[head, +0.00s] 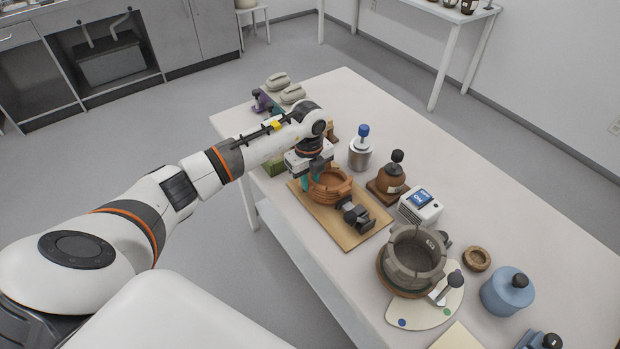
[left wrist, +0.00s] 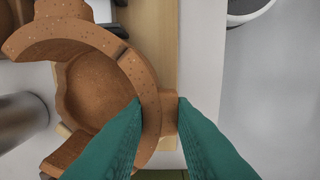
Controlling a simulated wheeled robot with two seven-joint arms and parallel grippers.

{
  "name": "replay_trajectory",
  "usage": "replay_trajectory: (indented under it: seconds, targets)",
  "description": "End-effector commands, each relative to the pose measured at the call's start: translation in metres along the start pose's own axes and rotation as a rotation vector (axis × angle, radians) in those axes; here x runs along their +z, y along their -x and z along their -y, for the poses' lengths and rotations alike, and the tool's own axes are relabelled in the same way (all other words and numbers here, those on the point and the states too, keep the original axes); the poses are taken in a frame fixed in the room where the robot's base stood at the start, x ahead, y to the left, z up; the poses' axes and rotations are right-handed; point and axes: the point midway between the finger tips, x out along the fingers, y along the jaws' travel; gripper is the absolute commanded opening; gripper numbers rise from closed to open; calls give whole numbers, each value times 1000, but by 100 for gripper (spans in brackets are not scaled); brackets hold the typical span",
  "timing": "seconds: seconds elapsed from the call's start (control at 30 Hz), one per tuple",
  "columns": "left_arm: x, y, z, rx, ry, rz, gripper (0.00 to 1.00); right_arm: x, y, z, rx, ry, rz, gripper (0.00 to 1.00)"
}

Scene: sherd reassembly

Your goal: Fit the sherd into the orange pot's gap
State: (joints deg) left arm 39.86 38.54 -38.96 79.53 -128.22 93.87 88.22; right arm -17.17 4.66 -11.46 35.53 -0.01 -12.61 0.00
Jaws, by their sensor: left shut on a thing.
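The orange pot (head: 331,187), brown-orange with a broken, uneven rim, stands on a wooden board (head: 343,236). In the left wrist view its hollow inside shows (left wrist: 90,88). My left gripper (left wrist: 160,102) has teal fingers and points down at the pot's edge. It is shut on the sherd (left wrist: 148,82), a curved wall piece of the same colour with a block-like lump between the fingers. The sherd lies along the pot's edge; I cannot tell whether it is seated or held just above. In the head view the gripper hides part of the pot. My right gripper is not in view.
A black clamp-like thing (head: 357,217) stands on the board close to the pot.

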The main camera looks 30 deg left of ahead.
Motion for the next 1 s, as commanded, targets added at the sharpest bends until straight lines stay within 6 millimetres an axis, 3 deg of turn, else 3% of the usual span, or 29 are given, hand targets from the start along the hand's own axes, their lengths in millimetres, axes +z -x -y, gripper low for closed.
replay_trajectory:
  seconds: [0.13,0.17,0.3,0.67,0.77,1.0]
  targets:
    - [1,-2,1,-3,-1,1,5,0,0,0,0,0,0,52]
    - [1,-2,1,-3,-1,1,25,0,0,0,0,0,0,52]
    - [1,-1,1,-3,0,1,47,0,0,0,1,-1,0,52]
    - [0,4,0,-1,0,0,47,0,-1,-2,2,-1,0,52]
    - [0,17,0,2,-1,-1,47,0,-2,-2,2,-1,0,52]
    - [-1,68,0,2,-1,-2,47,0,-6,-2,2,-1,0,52]
